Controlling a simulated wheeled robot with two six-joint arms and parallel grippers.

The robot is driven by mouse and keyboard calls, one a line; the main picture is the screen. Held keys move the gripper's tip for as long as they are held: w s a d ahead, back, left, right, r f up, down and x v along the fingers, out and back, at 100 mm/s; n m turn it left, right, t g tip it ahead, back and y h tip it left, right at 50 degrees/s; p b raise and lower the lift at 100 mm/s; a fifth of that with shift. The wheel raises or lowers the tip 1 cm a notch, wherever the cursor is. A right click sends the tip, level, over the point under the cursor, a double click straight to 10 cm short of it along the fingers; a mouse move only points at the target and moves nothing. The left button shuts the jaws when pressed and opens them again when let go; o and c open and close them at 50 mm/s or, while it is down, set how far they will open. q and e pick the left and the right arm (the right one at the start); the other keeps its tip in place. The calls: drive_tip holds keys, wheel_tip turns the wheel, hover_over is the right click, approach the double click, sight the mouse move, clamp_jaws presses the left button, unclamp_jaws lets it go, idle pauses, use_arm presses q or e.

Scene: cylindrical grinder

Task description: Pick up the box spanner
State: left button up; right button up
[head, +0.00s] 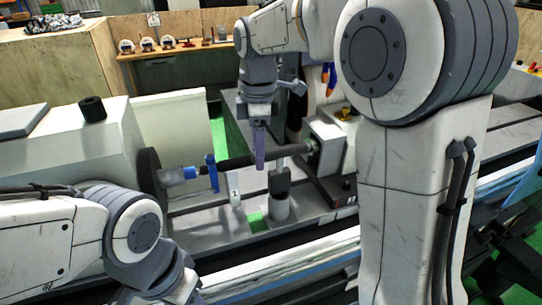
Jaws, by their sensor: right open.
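I cannot pick out the box spanner with certainty in the head view. My right gripper (259,150) points down over the grinder, its purple fingers seen nearly edge-on in front of the dark horizontal shaft (239,162). It is open, and I see nothing held in it. Whether the fingers touch the shaft cannot be told. My left arm comes in at the lower left, and its gripper is out of view.
A blue clamp (211,173) sits around the shaft, left of my gripper. A grey post with a black top (280,192) stands below right. A black cylinder (92,108) stands on the white housing. A wooden shelf (180,50) at the back holds several small items.

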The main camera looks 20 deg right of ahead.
wheel_tip(320, 180, up, 4)
drive_tip(key=n+p, duration=0.1)
drive_tip(key=n, duration=0.1)
hover_over(280, 148)
drive_tip(key=shift+s+a+f, duration=0.2)
drive_tip(key=shift+a, duration=0.05)
wheel_tip(280, 148, down, 4)
drive_tip(key=shift+d+f+p, duration=0.15)
drive_tip(key=shift+f+p, duration=0.05)
drive_tip(key=shift+p, duration=0.25)
drive_tip(key=f+p, duration=0.1)
drive_tip(key=f, duration=0.1)
drive_tip(key=f+p, duration=0.1)
drive_tip(key=f, duration=0.1)
drive_tip(key=shift+w+d+f, duration=0.15)
drive_tip(key=shift+w+f, duration=0.05)
drive_tip(key=shift+f, duration=0.75)
clamp_jaws()
use_arm(q)
wheel_tip(280, 148, up, 5)
use_arm(e)
drive_tip(key=shift+w+r, duration=0.1)
drive_tip(key=shift+r, duration=0.05)
